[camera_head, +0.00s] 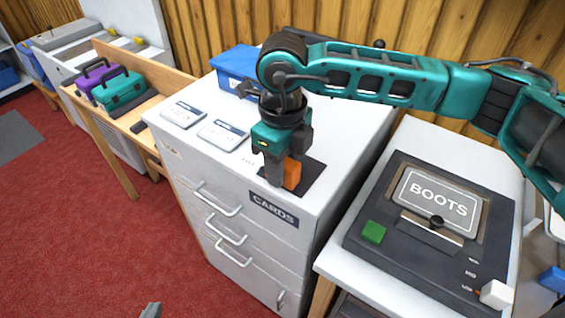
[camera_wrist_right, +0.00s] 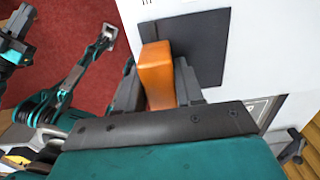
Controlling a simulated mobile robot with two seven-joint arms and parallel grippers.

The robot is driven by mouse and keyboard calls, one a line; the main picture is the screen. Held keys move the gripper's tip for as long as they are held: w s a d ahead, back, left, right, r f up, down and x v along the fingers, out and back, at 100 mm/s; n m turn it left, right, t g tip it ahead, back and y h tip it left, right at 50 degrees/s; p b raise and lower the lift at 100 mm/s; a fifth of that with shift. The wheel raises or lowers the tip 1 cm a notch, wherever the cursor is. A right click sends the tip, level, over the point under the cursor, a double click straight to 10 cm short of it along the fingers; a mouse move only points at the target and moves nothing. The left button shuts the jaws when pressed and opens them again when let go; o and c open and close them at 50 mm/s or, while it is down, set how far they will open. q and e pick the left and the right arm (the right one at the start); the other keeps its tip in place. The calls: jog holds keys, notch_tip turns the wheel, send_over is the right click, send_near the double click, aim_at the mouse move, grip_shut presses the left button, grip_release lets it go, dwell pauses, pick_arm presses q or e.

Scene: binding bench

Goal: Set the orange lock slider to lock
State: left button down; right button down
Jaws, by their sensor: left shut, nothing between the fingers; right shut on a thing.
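The orange lock slider (camera_head: 291,173) stands on a flat black plate (camera_head: 314,181) on top of the white drawer cabinet. My right gripper (camera_head: 286,172) points down over it and is shut on it. In the right wrist view the orange slider (camera_wrist_right: 157,75) shows between the two dark fingers, with the black plate (camera_wrist_right: 208,45) behind it. The markings at the slider are mostly hidden by my gripper. My left gripper (camera_head: 150,310) shows only as a grey tip at the bottom edge, shut and empty, well away from the cabinet.
The white cabinet (camera_head: 180,170) has a CARDS label and several drawer handles. Two cards (camera_head: 223,134) and a blue box (camera_head: 237,65) share its top. A dark machine marked BOOTS (camera_head: 437,198) with a green button stands at right. Red floor lies open at left.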

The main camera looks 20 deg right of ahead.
jog(key=w+d+b, duration=0.2)
jog(key=d, duration=0.1)
jog(key=shift+w+d, duration=0.2)
jog(key=shift+w, duration=0.15)
jog(key=shift+d+r, duration=0.1)
jog(key=c, duration=0.8)
grip_release()
jog(key=shift+w, duration=0.1)
notch_tip(320, 180, up, 13)
